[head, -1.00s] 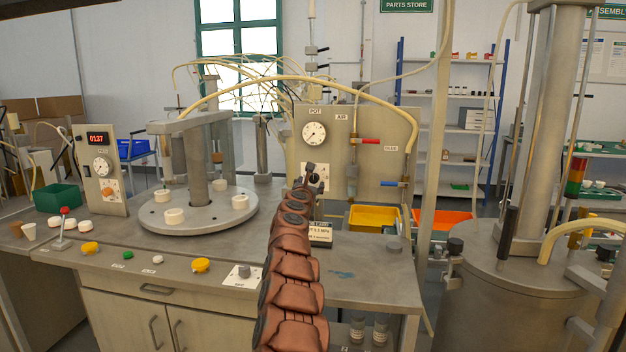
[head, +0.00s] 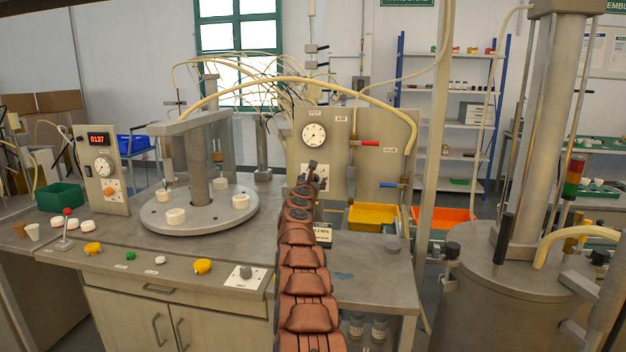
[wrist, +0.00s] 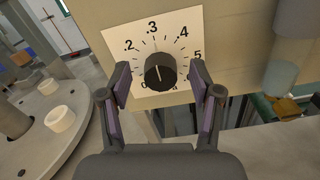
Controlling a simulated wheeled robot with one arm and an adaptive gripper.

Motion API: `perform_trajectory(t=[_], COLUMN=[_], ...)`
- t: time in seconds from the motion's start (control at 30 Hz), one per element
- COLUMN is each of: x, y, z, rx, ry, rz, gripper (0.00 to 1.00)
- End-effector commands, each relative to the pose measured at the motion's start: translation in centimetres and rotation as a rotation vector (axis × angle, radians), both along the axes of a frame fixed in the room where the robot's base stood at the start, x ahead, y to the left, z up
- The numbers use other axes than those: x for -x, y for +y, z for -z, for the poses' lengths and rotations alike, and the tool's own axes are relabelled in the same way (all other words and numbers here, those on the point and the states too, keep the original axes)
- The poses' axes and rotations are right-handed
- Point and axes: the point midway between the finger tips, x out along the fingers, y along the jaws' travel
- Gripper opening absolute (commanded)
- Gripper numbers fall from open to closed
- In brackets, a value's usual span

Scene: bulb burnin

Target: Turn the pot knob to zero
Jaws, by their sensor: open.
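The pot knob (wrist: 160,72) is a black round knob on a white dial plate (wrist: 118,42) with a printed number scale, on the beige panel (head: 350,190). Its pale pointer line points roughly up, close to the .3 side of the scale. In the wrist view my gripper (wrist: 160,78) is open, with one finger on each side of the knob. Gaps show between the fingers and the knob, so it is not clasped. In the head view my gripper (head: 314,174) is in front of the dial plate and hides most of the knob.
A round gauge (head: 314,135) labelled POT sits above the knob. A red-handled valve (head: 366,143) and a blue-handled valve (head: 393,185) are to its right. A grey turntable (head: 190,228) with white pieces stands left.

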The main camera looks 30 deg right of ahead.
Motion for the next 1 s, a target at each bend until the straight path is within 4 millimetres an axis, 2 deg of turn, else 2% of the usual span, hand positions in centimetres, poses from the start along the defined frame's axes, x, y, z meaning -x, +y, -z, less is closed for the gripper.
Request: perform_trajectory(t=[0.53,1.0], x=[-0.43,-0.42], y=[-0.35,-0.34], z=[0.33,0.31], rx=[-0.004,-0.004], ry=[0.002,0.002], rz=[-0.001,-0.001], gripper=[0.64,0.16])
